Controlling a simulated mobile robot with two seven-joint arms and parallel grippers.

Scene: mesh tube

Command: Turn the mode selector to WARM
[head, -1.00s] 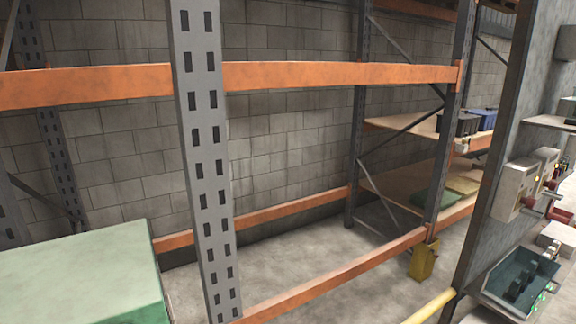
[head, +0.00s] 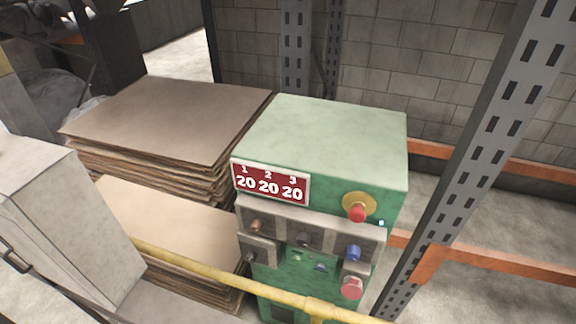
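A green control cabinet (head: 320,140) stands right of centre in the head view. Its front carries a red display (head: 270,182) reading 20 under each of 1, 2 and 3. Below it is a grey panel with a brownish knob (head: 257,226), a dark knob (head: 304,239) and a blue knob (head: 353,253). Another dark control (head: 250,256) sits lower left. No WARM lettering is legible, and I cannot tell which control is the mode selector. Neither of my grippers is in view.
A red button on a yellow plate (head: 357,212) and a larger red button (head: 351,288) are on the cabinet. A yellow rail (head: 215,275) crosses in front. Stacked brown sheets (head: 170,115) lie left of the cabinet. A grey rack post (head: 480,150) with orange beams stands right.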

